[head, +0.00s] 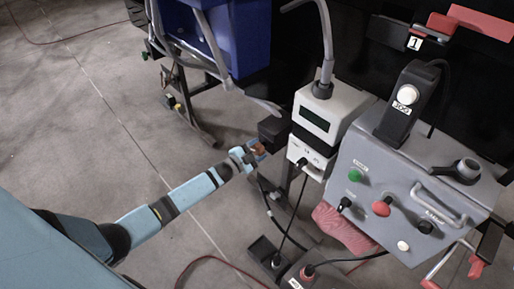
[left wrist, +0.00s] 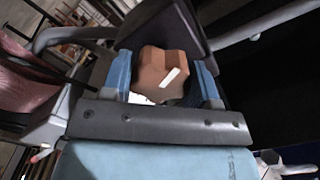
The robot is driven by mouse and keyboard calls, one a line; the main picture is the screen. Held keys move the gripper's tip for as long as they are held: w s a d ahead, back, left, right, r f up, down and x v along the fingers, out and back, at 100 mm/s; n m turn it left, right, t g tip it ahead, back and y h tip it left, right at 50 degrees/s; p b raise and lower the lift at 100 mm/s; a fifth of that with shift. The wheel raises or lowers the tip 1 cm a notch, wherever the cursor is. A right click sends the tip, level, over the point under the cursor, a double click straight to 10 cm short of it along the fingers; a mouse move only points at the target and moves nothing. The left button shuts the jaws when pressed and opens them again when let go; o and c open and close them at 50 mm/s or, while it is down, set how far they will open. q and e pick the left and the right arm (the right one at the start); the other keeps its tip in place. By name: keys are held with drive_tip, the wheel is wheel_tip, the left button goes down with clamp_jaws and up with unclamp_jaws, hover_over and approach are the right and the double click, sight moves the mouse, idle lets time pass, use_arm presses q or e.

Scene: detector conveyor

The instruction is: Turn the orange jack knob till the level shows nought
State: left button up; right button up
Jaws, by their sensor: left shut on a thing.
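The orange jack knob (left wrist: 163,72) sits between the two blue fingers of my left gripper (left wrist: 165,85) in the left wrist view. It looks brown-orange and lobed, with a pale mark on its face. In the head view my left gripper (head: 250,153) reaches the small knob (head: 259,149) beside a dark block, left of the white instrument box. The gripper is shut on the knob. The box's dark display (head: 314,119) shows no number I can read, and I cannot tell whether it is the level. My right gripper is out of view.
A grey control panel (head: 365,143) with buttons and a handle stands at the right. The white instrument box (head: 345,101) has a hose on top and a cable below. A blue bin (head: 243,35) is behind. Cables and a reddish bundle (head: 345,229) lie below; floor is open at left.

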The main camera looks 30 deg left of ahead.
use_arm(q)
drive_tip(key=shift+n, duration=0.6)
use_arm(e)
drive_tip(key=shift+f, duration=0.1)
use_arm(q)
drive_tip(key=shift+n, duration=0.3)
drive_tip(key=o, duration=0.9)
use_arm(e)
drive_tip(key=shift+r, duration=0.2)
use_arm(q)
drive_tip(key=shift+s, duration=0.15)
drive_tip(key=p+v, duration=0.2)
drive_tip(key=v, duration=1.1)
drive_tip(key=shift+s+a, duration=0.2)
drive_tip(key=shift+s, duration=0.05)
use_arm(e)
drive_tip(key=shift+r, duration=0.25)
